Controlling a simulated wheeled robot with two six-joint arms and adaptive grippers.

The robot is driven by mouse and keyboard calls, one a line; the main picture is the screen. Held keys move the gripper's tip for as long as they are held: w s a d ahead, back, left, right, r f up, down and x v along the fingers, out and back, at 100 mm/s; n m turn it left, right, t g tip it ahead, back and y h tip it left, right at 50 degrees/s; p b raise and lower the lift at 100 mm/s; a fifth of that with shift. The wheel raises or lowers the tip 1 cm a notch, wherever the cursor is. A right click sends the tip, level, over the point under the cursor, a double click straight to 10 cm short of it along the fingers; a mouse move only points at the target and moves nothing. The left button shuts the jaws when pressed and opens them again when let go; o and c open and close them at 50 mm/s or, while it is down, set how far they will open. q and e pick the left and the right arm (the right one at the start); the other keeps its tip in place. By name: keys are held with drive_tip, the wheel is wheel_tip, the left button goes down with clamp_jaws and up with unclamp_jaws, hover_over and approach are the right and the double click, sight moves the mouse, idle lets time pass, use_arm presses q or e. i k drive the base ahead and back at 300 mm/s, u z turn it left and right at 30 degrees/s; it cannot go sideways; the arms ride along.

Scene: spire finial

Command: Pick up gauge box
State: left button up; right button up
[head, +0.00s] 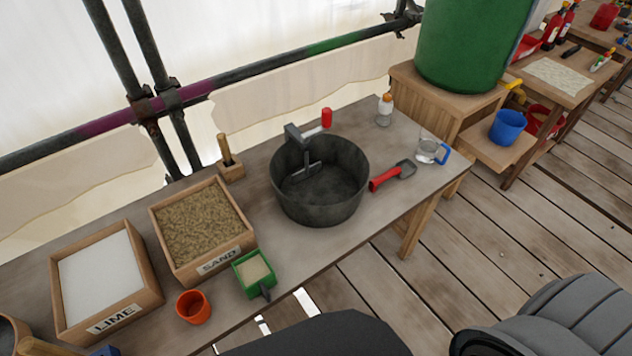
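A small green square box with a dark handle (253,272), which I take to be the gauge box, stands on the wooden workbench (330,245) near its front edge. It holds a pale, sand-coloured fill, and its handle points toward the front edge. It is just in front of the wooden tray labelled SAND (222,262) and right of an orange cup (193,307). Neither of my grippers shows in the head view. Dark parts of my own body show at the bottom of the picture.
A wooden tray labelled LIME (112,317) stands at the left. A dark mixing pan (320,205) holds a paddle tool. A red-handled scoop (393,176), a clear jug (428,150) and a bottle (384,110) stand right. A green barrel (472,40) is behind.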

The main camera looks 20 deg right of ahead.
sight(255, 275)
drive_tip(key=z, duration=0.4)
drive_tip(key=k, duration=0.9)
drive_tip(key=u, duration=1.45)
